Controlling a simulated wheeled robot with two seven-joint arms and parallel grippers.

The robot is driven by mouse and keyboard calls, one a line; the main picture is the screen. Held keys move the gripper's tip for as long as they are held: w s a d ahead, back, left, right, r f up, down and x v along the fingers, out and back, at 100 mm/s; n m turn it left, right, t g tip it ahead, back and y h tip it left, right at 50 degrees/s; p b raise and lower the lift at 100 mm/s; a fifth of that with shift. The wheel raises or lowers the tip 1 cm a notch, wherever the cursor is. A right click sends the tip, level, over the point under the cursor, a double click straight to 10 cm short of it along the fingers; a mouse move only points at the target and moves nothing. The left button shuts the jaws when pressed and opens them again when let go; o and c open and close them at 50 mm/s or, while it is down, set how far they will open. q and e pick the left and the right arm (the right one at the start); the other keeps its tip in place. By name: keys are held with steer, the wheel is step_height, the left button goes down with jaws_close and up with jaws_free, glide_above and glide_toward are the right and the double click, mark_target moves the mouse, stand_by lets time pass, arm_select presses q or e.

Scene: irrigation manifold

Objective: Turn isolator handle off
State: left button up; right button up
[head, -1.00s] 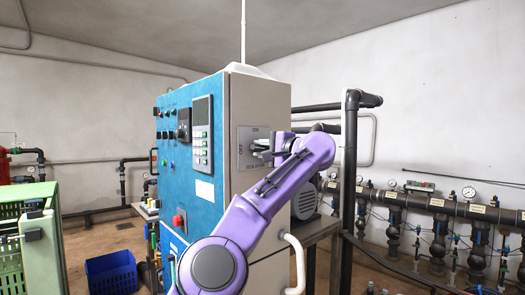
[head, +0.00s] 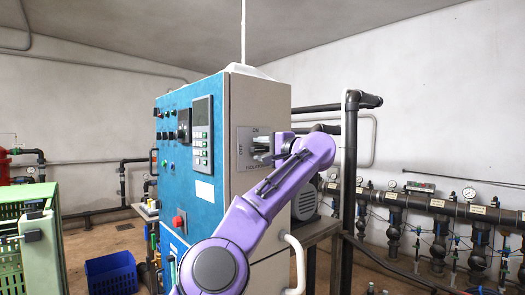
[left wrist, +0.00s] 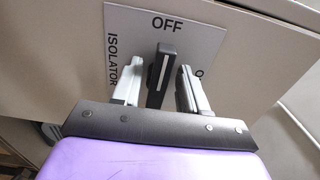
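The isolator plate (left wrist: 205,45) is on the grey side of the blue control cabinet; it also shows in the head view (head: 242,160). Its dark handle (left wrist: 160,72) has a white line and points toward the OFF label, with a slight tilt, in the left wrist view. My left gripper (left wrist: 158,85) has its two pale fingers apart, one on each side of the handle, with narrow gaps visible. In the head view my left gripper (head: 265,150) is close to the plate and hides most of the handle. My right gripper is not in view.
The blue cabinet front (head: 175,190) carries a keypad and a red button. A white curved pipe (head: 297,260) runs beside my arm. A black pipe frame (head: 350,170) stands to the right. A green crate (head: 42,240) and a blue bin (head: 112,273) are at the left.

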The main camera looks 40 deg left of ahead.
arm_select(q)
steer(key=shift+f, duration=0.1)
steer(key=shift+d+f, duration=0.1)
steer(key=shift+d, duration=0.25)
steer(key=d+b, duration=0.2)
steer(key=d, duration=0.7)
steer(key=shift+s+d+b, duration=0.35)
steer(key=shift+s, duration=0.05)
